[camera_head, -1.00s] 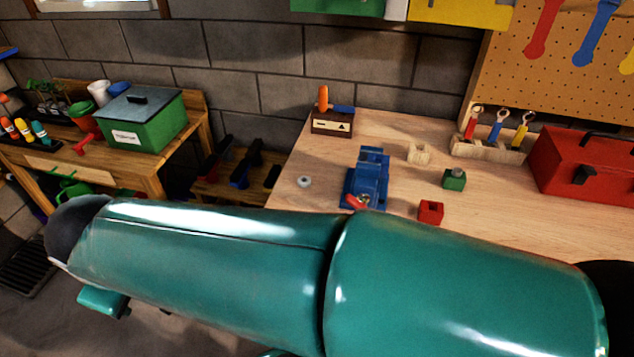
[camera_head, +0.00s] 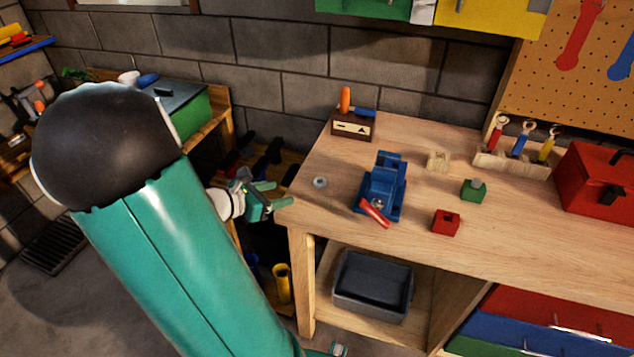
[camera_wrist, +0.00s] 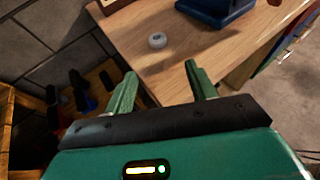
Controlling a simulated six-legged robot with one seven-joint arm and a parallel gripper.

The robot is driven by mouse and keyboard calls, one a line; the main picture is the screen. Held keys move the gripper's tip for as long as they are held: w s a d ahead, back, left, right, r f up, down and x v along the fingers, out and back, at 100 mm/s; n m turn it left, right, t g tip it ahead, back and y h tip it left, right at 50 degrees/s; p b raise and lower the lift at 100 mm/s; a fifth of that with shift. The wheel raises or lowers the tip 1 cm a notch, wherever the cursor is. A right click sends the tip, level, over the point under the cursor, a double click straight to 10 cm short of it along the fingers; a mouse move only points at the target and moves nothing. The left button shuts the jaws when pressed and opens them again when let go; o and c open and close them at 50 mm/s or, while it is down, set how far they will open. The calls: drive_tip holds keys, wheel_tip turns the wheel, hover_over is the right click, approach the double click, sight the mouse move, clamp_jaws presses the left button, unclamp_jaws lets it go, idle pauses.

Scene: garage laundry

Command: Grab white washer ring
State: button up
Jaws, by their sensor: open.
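The white washer ring (camera_head: 320,182) lies flat on the wooden workbench (camera_head: 345,215), near its left edge and left of the blue vise. In the wrist view the washer ring (camera_wrist: 157,40) sits beyond my fingertips, roughly between their lines. My gripper (camera_head: 276,194) is open and empty at the left edge of the bench, left of the ring and apart from it. Its two green fingers (camera_wrist: 160,76) show spread in the wrist view.
The blue vise (camera_head: 383,190) with a red handle stands right of the ring. A wooden box (camera_head: 352,126) with tools is behind it. Red (camera_head: 446,222) and green (camera_head: 473,190) blocks lie further right. A grey bin (camera_head: 372,286) sits on the shelf below.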

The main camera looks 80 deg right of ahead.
approach(316, 183)
drive_tip(key=x, duration=0.3)
drive_tip(key=shift+s+a+f, duration=0.15)
drive_tip(key=shift+s+f, duration=0.05)
drive_tip(key=shift+s, duration=0.05)
drive_tip(key=x, duration=0.5)
drive_tip(key=shift+w+d+r, duration=0.1)
drive_tip(key=shift+d+r, duration=0.05)
drive_tip(key=shift+d, duration=0.15)
drive_tip(key=c, duration=1)
